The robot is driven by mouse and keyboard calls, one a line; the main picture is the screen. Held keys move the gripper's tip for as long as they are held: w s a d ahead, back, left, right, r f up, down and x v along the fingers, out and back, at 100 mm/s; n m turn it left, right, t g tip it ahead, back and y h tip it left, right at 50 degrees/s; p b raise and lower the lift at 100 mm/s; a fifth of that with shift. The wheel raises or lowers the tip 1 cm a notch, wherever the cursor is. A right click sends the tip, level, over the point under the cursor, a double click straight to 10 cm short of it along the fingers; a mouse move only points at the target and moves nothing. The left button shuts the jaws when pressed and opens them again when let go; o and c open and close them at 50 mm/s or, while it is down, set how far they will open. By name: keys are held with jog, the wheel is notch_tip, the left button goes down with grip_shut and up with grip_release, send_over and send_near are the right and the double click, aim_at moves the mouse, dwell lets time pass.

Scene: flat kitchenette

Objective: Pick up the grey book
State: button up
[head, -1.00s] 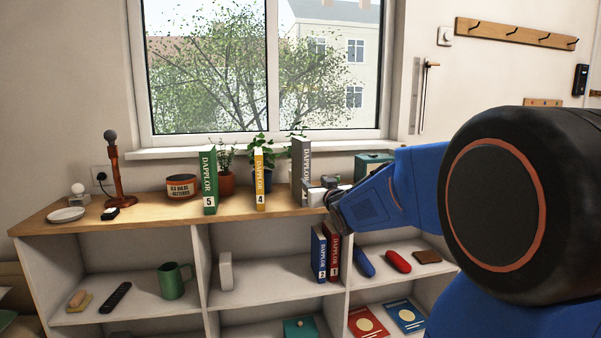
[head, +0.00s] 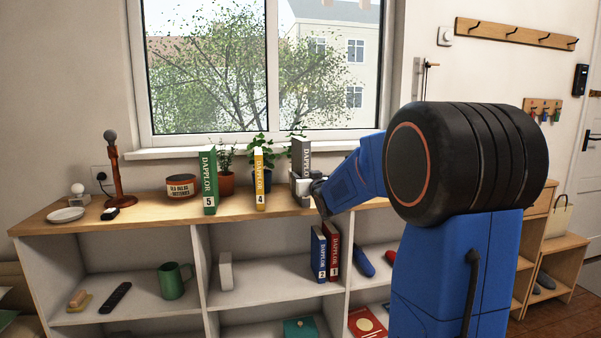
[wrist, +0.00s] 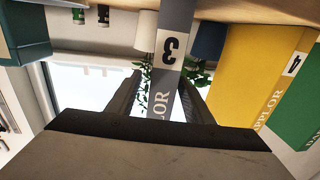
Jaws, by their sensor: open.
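The grey book (head: 301,157) stands upright on the wooden shelf top, below the window. My gripper (head: 303,186) is at its lower part in the head view and covers some of its spine. In the wrist view the grey book (wrist: 174,60), marked 3, appears upside down. It lies between the two open fingers of my gripper (wrist: 160,95). I cannot tell whether either finger touches it.
The yellow book (head: 259,180) and the green book (head: 209,182) stand to the left on the shelf top (head: 150,208). Potted plants (head: 263,180) stand behind. A teal box (wrist: 27,42) shows at the wrist view's left edge. Blue and red books (head: 326,252) stand below.

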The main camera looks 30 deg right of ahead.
aim_at(300, 147)
jog(key=w, duration=0.3)
jog(key=shift+w+d+f, duration=0.1)
jog(key=shift+w+d, duration=0.15)
jog(key=shift+w, duration=0.05)
grip_shut()
notch_tip(300, 147, up, 10)
jog(key=shift+s, duration=0.1)
dwell(0.4)
